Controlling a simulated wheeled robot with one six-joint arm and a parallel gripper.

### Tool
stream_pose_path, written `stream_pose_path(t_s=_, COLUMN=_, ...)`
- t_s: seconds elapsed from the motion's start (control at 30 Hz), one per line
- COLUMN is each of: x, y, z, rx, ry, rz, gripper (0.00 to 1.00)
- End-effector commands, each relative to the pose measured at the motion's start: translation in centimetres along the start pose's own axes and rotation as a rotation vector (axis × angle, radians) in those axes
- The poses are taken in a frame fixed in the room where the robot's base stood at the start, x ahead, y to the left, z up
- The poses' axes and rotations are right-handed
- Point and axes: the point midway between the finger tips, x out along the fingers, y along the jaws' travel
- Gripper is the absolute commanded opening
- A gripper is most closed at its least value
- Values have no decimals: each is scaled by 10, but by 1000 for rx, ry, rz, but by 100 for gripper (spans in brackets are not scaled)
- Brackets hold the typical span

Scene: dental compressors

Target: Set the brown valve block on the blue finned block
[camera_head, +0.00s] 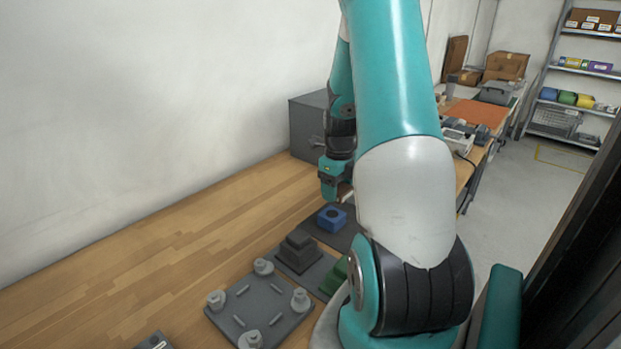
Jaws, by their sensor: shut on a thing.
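The blue finned block (332,218) sits on a dark plate beyond the dark stepped block, with a round opening in its top. My gripper (338,196) is above the blue block, pointing down, slightly to its right in the picture. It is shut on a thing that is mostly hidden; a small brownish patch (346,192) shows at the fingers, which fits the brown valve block. I cannot tell the gap between it and the blue block.
A dark stepped block (299,247) and a green block (336,276) stand nearer. A grey plate with several posts (259,309) is at the front. A grey box (307,128) stands behind my gripper. The wooden bench (150,270) is clear at left.

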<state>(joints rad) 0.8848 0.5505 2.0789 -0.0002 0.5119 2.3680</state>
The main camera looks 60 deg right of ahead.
Motion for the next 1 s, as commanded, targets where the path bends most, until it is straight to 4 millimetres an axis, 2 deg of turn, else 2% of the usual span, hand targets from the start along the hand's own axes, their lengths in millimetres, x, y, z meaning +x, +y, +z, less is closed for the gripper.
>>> stream_pose_path(t_s=0.33, x=10, y=2, z=2, rx=-5, ry=0, rz=0, gripper=32)
stream_pose_path(t_s=0.8, x=53, y=0, z=0, rx=0, ry=0, rz=0, gripper=32)
stream_pose_path(t_s=1.0, x=48, y=0, z=0, rx=0, ry=0, rz=-1, gripper=32)
